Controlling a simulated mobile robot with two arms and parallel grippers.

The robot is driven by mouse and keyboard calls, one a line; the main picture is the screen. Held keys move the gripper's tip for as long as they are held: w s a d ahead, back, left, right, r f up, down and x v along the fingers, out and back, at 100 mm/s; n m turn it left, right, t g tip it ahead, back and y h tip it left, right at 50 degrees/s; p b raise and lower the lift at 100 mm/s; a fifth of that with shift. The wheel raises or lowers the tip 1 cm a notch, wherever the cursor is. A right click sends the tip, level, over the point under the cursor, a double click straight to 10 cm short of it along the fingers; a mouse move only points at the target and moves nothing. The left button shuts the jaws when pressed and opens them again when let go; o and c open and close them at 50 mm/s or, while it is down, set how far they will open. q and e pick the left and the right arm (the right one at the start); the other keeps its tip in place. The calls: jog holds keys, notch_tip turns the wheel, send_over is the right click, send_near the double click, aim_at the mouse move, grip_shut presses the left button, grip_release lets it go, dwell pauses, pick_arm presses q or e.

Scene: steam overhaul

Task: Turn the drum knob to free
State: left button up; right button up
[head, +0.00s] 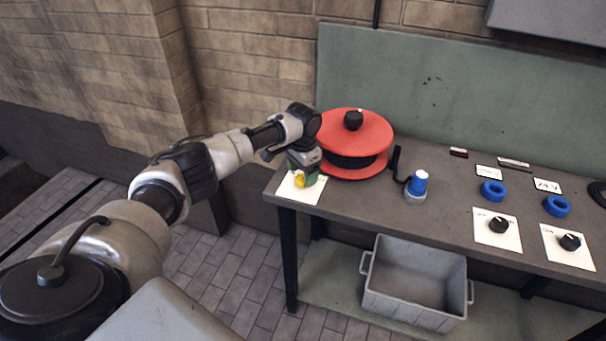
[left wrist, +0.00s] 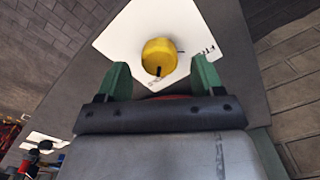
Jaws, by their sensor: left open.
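A yellow knob (head: 299,182) sits on a white plate (head: 313,193) at the left end of the bench. In the left wrist view the yellow knob (left wrist: 158,53) has a dark pointer mark toward the picture's bottom, and the white plate (left wrist: 125,38) carries small lettering, too small to read surely. My left gripper (head: 304,170) is over the plate, pointing down. Its green fingers (left wrist: 160,76) are open, one on each side of the knob's near edge; I cannot tell whether they touch it. A red drum (head: 371,132) with a black knob on top stands just right of the gripper. My right gripper is not in view.
The grey bench (head: 445,215) holds a blue and white knob (head: 417,184), blue rings (head: 491,192) and black knobs on white plates (head: 495,241). A grey crate (head: 415,311) stands on the lower shelf. Brick wall and a green back panel (head: 450,105) stand behind.

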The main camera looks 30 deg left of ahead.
pick_arm(q)
jog(key=shift+f, duration=0.9)
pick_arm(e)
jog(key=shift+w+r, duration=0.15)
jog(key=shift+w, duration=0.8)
